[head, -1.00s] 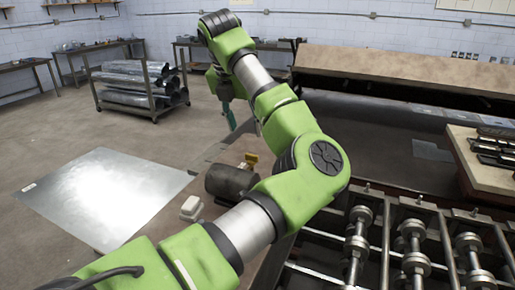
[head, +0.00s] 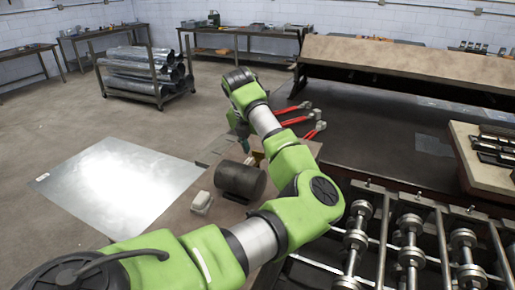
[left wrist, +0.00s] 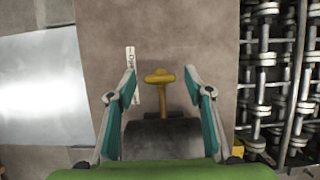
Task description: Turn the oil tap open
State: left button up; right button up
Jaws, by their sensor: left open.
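The yellow oil tap (left wrist: 160,77) shows in the left wrist view, with a T-shaped handle on a stem that rises from a dark cylinder (left wrist: 163,138). In the head view the cylinder (head: 240,180) lies on the bench, and the tap is mostly hidden behind my arm. My left gripper (left wrist: 160,80) is open, with one teal-padded finger on each side of the tap and a gap on both sides. In the head view the left gripper (head: 241,127) is partly hidden behind my arm. My right gripper is not in view.
A small white block (head: 202,202) sits left of the cylinder. Red-handled tools (head: 295,118) lie behind my arm. A metal sheet (head: 115,185) is at the left. A roller machine (head: 410,240) stands at the right. A label (left wrist: 131,62) lies near the left finger.

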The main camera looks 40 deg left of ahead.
pick_arm(q)
jog(key=c, duration=1.1)
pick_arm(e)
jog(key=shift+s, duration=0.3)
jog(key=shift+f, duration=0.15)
